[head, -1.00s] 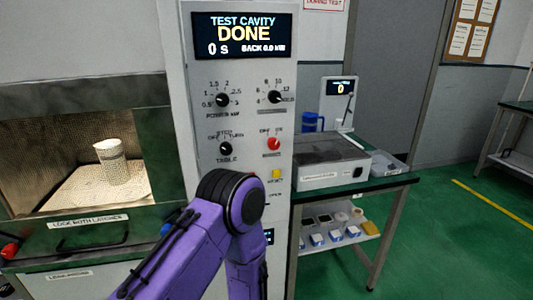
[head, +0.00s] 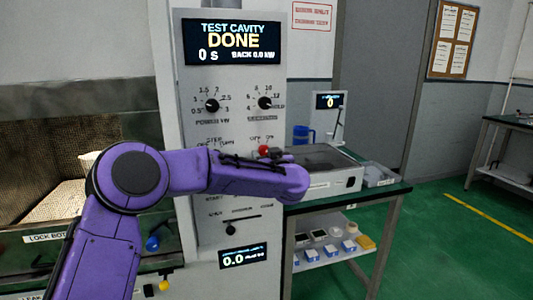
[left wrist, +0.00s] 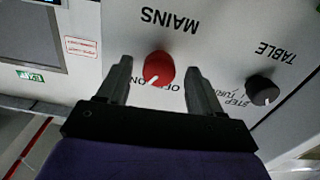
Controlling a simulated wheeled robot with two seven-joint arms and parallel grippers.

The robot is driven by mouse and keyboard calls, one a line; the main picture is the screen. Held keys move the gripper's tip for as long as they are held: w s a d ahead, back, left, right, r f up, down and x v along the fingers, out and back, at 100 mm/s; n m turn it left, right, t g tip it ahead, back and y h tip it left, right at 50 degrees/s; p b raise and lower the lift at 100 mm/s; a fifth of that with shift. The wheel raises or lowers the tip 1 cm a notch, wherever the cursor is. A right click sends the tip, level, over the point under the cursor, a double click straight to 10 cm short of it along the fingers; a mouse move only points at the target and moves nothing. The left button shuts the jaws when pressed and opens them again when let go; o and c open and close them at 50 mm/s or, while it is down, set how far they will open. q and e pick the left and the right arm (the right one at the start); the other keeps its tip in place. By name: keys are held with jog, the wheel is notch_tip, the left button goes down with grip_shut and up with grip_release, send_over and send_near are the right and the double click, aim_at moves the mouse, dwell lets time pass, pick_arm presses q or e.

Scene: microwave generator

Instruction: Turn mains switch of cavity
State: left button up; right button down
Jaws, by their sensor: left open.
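The red mains switch (head: 264,150) is a round knob on the grey control panel (head: 236,185). In the left wrist view the mains switch (left wrist: 158,68) lies under the upside-down word MAINS, and its white mark points down and slightly left. My left gripper (left wrist: 158,74) is open, with one finger on either side of the knob and visible gaps to it. I cannot tell whether the fingertips reach around its depth. In the head view my purple arm covers the lower panel and hides the fingers. My right gripper is not in view.
The display (head: 238,39) reads TEST CAVITY DONE, 0 s. Black power knobs (head: 212,105) sit above, and the black TABLE knob (left wrist: 262,90) is close beside the gripper. The open cavity (head: 45,155) is left, and a side bench (head: 380,192) with instruments is right.

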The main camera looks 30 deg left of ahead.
pick_arm(q)
jog(key=shift+w+a, duration=0.3)
jog(key=shift+w, duration=0.05)
jog(key=c, duration=1.1)
